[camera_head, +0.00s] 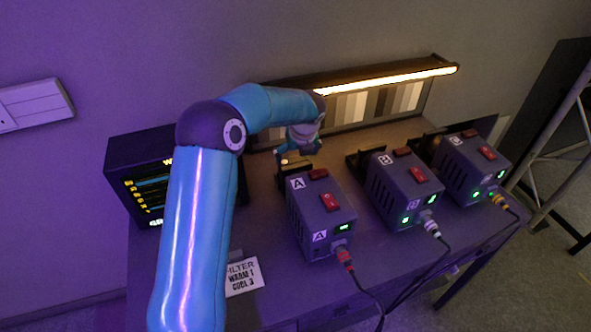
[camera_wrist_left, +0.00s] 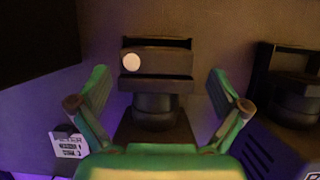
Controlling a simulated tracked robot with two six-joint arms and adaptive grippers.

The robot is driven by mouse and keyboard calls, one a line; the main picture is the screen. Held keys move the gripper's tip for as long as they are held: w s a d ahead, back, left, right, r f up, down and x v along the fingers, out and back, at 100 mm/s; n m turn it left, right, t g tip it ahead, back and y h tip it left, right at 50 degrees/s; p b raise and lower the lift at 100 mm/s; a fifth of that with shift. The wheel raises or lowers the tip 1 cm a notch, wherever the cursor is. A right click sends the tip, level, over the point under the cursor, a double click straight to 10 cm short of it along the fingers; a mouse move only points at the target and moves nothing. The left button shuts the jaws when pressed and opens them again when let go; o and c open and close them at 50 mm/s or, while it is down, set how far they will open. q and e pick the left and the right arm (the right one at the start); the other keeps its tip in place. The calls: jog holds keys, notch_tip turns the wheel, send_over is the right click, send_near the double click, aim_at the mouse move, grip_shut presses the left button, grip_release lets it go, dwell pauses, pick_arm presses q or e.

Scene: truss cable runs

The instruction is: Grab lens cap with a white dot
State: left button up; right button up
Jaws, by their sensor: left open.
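In the left wrist view, a dark box-shaped cap (camera_wrist_left: 165,62) carries a white dot on the left of its face. It sits on a dark round neck (camera_wrist_left: 155,108), between my open left gripper's (camera_wrist_left: 158,80) green fingers. Both fingers stand apart from it, with a gap on each side. In the head view, my left gripper (camera_head: 299,146) is above the back end of box A (camera_head: 320,215) and partly hides the dark parts there. My right gripper does not show.
Boxes B (camera_head: 405,190) and C (camera_head: 470,170) stand to the right, with cables running off the front. A lit lamp bar (camera_head: 390,78) is at the back. A dark display (camera_head: 143,185) stands left of my arm. A label card (camera_head: 242,277) lies near the front.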

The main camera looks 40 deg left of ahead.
aim_at(292, 159)
pick_arm(q)
jog(key=shift+p+x, duration=0.3)
jog(key=shift+x, duration=0.5)
jog(key=p+x, duration=0.1)
jog(key=x, duration=0.3)
jog(key=shift+s+a+f, duration=0.1)
jog(key=shift+s+a, duration=0.05)
jog(key=shift+a, duration=0.15)
jog(key=c, duration=0.9)
